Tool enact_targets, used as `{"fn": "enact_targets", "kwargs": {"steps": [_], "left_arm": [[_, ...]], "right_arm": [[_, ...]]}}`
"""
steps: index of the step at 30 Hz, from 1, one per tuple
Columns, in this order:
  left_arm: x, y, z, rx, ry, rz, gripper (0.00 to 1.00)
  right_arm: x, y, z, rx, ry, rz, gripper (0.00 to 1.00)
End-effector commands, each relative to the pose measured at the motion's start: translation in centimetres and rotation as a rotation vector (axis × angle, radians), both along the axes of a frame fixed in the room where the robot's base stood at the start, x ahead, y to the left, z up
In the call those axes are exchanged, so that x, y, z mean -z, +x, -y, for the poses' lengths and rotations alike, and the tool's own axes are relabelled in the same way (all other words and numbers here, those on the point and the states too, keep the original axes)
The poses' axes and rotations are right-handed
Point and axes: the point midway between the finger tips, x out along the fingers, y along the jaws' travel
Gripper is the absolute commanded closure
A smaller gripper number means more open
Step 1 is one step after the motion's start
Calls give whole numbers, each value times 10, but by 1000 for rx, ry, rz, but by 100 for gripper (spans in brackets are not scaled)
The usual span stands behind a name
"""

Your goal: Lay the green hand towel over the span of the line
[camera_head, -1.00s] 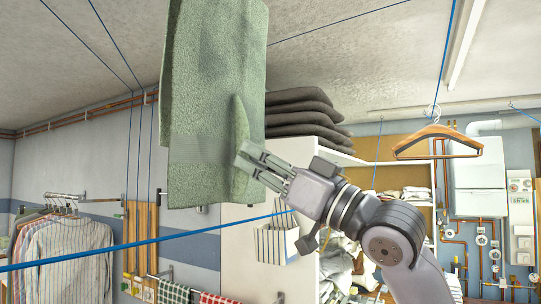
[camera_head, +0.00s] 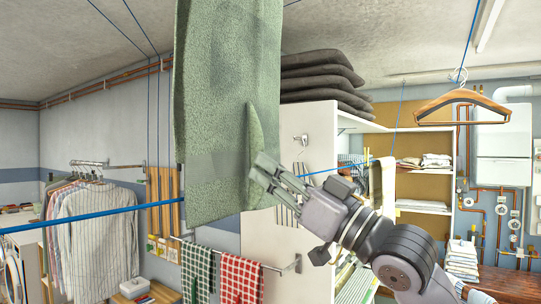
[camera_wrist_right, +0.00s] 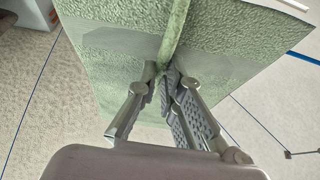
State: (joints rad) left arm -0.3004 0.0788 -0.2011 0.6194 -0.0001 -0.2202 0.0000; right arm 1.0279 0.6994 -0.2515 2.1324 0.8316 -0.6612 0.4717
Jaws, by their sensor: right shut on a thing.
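The green hand towel (camera_head: 225,110) hangs long and upright in the head view, its top cut off by the frame. My right gripper (camera_head: 262,172) is shut on a fold at the towel's right edge, near its lower end. The wrist view shows the towel (camera_wrist_right: 115,75) with its fold between the fingers of my right gripper (camera_wrist_right: 165,78). The blue line (camera_head: 90,216) runs across the head view and passes behind the towel, a little above its bottom hem. Whether they touch I cannot tell. My left gripper is out of view.
A wooden hanger (camera_head: 462,104) hangs at the right. Dark folded textiles (camera_head: 322,85) lie on a white cabinet (camera_head: 312,130) behind my gripper. Checked cloths (camera_head: 241,278) hang on a low rail. Shirts (camera_head: 95,235) hang at the left. More blue lines run overhead.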

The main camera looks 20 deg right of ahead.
Motion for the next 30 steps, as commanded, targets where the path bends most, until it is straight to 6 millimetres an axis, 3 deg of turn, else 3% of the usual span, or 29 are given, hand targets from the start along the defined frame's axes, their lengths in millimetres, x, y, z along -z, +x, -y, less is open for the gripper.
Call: {"fn": "enact_targets", "kwargs": {"steps": [19, 30], "left_arm": [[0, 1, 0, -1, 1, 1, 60], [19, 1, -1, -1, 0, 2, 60]], "right_arm": [[59, 0, 0, 1, 0, 0, 100], [96, -1, 0, 0, 1, 2, 100]]}}
